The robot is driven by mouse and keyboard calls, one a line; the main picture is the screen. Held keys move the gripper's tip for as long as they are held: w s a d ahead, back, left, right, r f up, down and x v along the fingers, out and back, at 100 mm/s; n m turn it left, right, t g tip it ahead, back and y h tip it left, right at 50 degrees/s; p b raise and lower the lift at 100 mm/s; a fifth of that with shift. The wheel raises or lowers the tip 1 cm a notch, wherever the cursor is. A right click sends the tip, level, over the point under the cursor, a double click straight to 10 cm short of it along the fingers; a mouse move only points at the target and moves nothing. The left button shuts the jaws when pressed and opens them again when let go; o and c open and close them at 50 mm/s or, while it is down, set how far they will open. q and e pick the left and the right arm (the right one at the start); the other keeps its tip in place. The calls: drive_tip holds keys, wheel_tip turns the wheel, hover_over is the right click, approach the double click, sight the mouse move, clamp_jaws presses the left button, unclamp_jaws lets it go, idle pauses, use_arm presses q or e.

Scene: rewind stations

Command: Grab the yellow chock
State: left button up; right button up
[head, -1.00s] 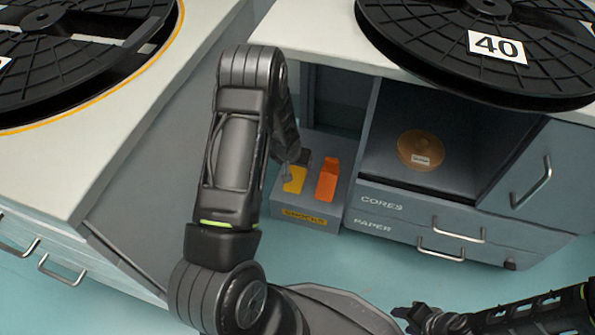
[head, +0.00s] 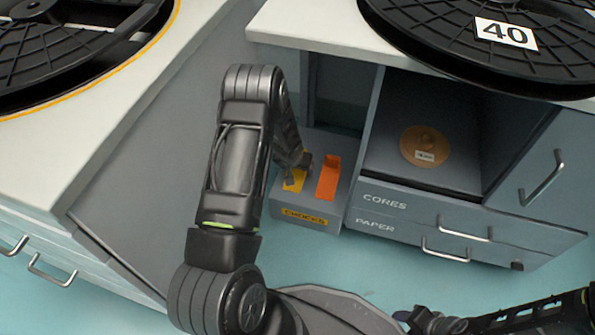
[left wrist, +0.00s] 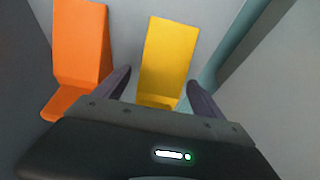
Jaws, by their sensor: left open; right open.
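The yellow chock (head: 294,181) sits in the grey chocks bin (head: 309,221), on the left of the orange chock (head: 328,178). My left gripper (head: 298,175) is over the yellow chock and partly covers it in the head view. In the left wrist view the yellow chock (left wrist: 168,57) stands ahead of my open left gripper (left wrist: 160,88), its near end between the two fingertips. I cannot tell whether the fingers touch it. The orange chock (left wrist: 79,50) is outside the left finger. My right gripper (head: 414,318) is low at the bottom of the head view, apart from the chocks.
A cabinet with an open shelf holding a brown core (head: 424,147) and drawers (head: 420,219) stands right of the bin. A black reel (head: 490,45) marked 40 lies on its top. Another reel (head: 75,45) lies on the left counter (head: 60,145).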

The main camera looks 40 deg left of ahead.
use_arm(q)
drive_tip(key=shift+r, duration=0.1)
drive_tip(key=shift+c, duration=0.4)
clamp_jaws()
idle(0.8)
